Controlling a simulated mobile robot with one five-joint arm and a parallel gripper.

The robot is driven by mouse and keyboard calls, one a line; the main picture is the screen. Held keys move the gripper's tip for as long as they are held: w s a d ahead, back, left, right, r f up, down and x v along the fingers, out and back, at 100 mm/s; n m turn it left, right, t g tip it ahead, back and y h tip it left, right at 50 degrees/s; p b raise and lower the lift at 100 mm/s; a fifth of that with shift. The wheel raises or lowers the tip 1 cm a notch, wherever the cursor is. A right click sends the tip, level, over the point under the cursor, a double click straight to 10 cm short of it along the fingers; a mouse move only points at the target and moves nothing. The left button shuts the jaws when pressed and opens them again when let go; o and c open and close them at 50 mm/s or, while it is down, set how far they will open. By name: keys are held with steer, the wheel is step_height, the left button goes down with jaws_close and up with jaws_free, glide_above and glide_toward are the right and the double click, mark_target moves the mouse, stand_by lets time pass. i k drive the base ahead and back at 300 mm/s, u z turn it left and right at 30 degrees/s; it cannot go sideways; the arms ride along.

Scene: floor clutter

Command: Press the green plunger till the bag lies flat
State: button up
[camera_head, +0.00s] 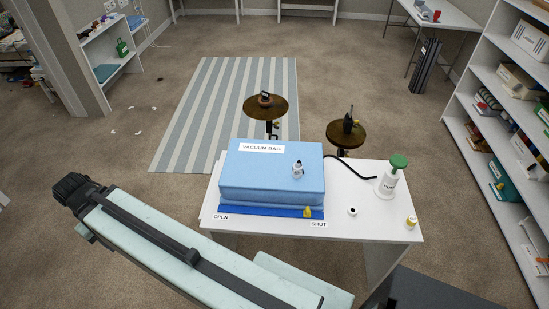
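A white pump (387,182) stands upright at the right of the white table (384,227). Its green plunger (398,161) sits raised on top. A black hose (349,167) runs from near the pump to the bag. The blue vacuum bag (270,174) is thick and puffed up. Its dark blue seal strip (262,211) lies along the front edge, with a yellow slider (307,211) near the "SHUT" label and far from "OPEN". My pale arm crosses the lower left, apart from the pump. I cannot make out gripper fingers.
A small white figure-like object (298,170) sits on the bag. A small round item (353,211) and a yellow-and-white item (411,222) lie near the table's front right. Two brown round stands (265,107) (346,135) are behind the table. Shelves (507,130) line the right.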

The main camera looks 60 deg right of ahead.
mark_target(397, 160)
steer(key=z, duration=3)
steer(key=k, duration=0.6)
steer(key=z, duration=0.25)
steer(key=i, duration=0.5)
steer(key=u, duration=0.15)
